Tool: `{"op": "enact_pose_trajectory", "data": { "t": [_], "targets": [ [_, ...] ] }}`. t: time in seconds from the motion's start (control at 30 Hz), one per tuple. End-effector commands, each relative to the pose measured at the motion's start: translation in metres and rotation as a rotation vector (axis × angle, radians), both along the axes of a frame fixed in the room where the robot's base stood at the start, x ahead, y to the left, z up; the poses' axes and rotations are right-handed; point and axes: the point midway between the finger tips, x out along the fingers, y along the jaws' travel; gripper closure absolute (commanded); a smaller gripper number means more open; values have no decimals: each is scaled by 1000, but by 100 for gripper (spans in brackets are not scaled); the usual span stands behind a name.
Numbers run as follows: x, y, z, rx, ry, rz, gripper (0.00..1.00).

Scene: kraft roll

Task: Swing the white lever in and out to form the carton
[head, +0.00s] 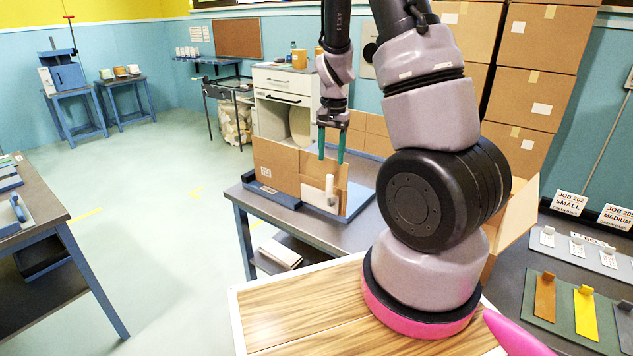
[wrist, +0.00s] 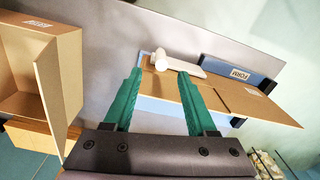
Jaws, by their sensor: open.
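The white lever (head: 329,188) stands upright at the front of the forming station, before the brown carton (head: 276,164). In the wrist view the lever's round knob (wrist: 161,61) shows just beyond and between the green fingertips. My gripper (head: 331,145) is above the lever, its fingers pointing down, apart and empty. It also shows in the wrist view (wrist: 160,73). The carton also shows in the wrist view (wrist: 250,101) as brown panels beside a blue block marked FORM (wrist: 240,75). Whether a finger touches the lever I cannot tell.
The station sits on a grey-topped table (head: 303,230) with blue legs. An open cardboard box (wrist: 28,85) lies at the left in the wrist view. Stacked boxes (head: 540,70) stand behind my arm. A label bench (head: 540,275) is at the right. Floor at left is open.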

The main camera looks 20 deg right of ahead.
Motion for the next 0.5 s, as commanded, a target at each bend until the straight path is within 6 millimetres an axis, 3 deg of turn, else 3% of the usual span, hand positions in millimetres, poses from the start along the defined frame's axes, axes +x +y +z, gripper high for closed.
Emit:
{"op": "enact_pose_trajectory", "data": {
  "t": [0.27,0.5],
  "targets": [
    [1,-6,-28,-21,23,-12,43],
    [0,-6,-72,-20,25,-13,43]
  ]
}}
